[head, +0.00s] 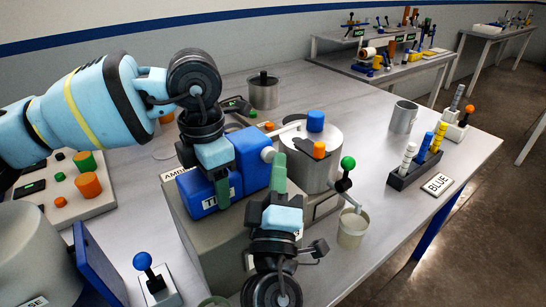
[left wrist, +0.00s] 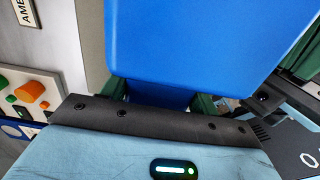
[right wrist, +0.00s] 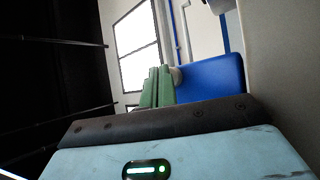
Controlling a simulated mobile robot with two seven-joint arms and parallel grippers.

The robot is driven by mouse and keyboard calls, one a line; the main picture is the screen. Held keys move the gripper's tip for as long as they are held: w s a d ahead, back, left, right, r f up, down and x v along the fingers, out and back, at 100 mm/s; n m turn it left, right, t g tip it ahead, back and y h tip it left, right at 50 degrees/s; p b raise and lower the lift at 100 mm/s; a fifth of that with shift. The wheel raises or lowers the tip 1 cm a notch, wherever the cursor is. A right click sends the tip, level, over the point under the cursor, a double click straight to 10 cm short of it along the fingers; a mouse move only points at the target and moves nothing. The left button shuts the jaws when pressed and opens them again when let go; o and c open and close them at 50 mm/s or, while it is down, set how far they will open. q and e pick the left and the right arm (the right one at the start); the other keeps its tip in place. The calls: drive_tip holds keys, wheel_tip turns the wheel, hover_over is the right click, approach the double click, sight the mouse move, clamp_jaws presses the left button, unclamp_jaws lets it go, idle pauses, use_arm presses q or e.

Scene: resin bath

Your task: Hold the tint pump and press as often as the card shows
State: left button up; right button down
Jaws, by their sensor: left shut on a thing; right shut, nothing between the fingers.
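The blue tint pump (head: 250,160), with a partly hidden white label, is near the middle of the head view and fills the top of the left wrist view (left wrist: 195,40). My left gripper (head: 222,180) is shut on it; green fingers show at its sides in the left wrist view. A white round nub (head: 267,154) sticks out on its right side. My right gripper (head: 279,165) is shut and empty, fingers together, close to the nub; I cannot tell if they touch. The pump also shows in the right wrist view (right wrist: 212,80). No press count is readable on any card.
A metal pot with a crank (head: 310,160) stands just right of the pump, with a cup (head: 352,230) below it. A button panel (head: 75,185) is at left.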

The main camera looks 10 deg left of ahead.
drive_tip(key=shift+a+f, duration=0.2)
drive_tip(key=shift+f, duration=0.2)
drive_tip(key=shift+s, duration=0.25)
drive_tip(key=shift+s+d+r, duration=0.2)
drive_tip(key=shift+s+d, duration=1.5)
drive_tip(key=shift+d, duration=0.1)
idle(1.3)
drive_tip(key=s+d, duration=0.3)
drive_tip(key=shift+s+d+r, duration=0.1)
drive_tip(key=shift+s+d, duration=0.15)
drive_tip(key=shift+d, duration=0.05)
idle(0.3)
